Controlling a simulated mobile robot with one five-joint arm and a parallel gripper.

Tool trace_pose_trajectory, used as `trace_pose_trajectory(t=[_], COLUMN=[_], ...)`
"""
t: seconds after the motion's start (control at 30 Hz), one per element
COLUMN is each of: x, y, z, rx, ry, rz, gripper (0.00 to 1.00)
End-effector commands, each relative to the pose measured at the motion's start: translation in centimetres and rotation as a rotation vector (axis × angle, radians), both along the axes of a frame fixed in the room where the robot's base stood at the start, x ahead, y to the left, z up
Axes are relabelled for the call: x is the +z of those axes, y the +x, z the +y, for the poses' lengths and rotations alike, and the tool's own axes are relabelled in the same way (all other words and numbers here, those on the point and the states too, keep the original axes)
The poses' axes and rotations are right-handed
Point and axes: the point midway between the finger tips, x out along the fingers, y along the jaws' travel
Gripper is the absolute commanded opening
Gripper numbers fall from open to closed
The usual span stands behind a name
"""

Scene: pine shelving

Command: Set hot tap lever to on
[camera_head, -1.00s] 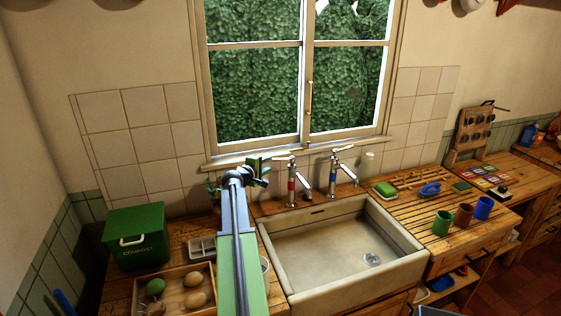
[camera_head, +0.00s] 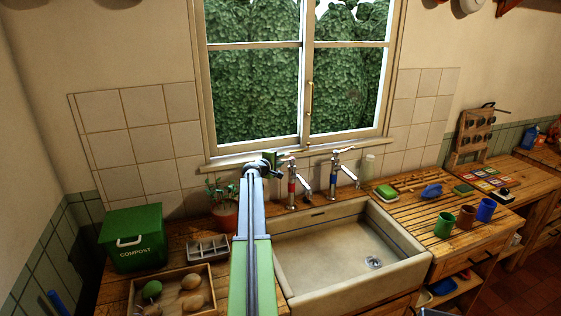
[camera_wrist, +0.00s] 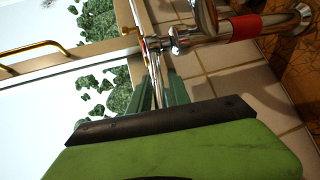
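The hot tap (camera_head: 292,188), chrome with a red band, stands behind the sink at its left. Its thin lever sits on top and points left toward my gripper (camera_head: 271,158). In the wrist view the red-banded tap (camera_wrist: 243,27) lies across the top right. Its slim lever (camera_wrist: 157,80) runs down between the two greenish fingers of my gripper (camera_wrist: 160,92). The fingers look apart, with narrow gaps beside the lever; I see no clear grip on it. In the head view the fingers are small and partly hidden by my arm.
The cold tap (camera_head: 334,181) with a blue band stands just right of the hot tap. The window sill (camera_head: 235,161) is close behind. A potted plant (camera_head: 224,215) stands left of my arm. The white sink (camera_head: 335,250) is open and empty below.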

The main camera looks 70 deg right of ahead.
Motion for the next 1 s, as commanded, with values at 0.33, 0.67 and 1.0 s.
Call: trace_pose_trajectory(t=[0.33, 0.67, 1.0], x=[0.0, -0.01, -0.02], y=[-0.07, -0.12, -0.26], z=[-0.01, -0.02, -0.1], rx=[-0.001, -0.002, -0.003], ry=[0.0, 0.0, 0.0], rz=[0.0, 0.0, 0.0], gripper=[0.0, 0.0, 0.0])
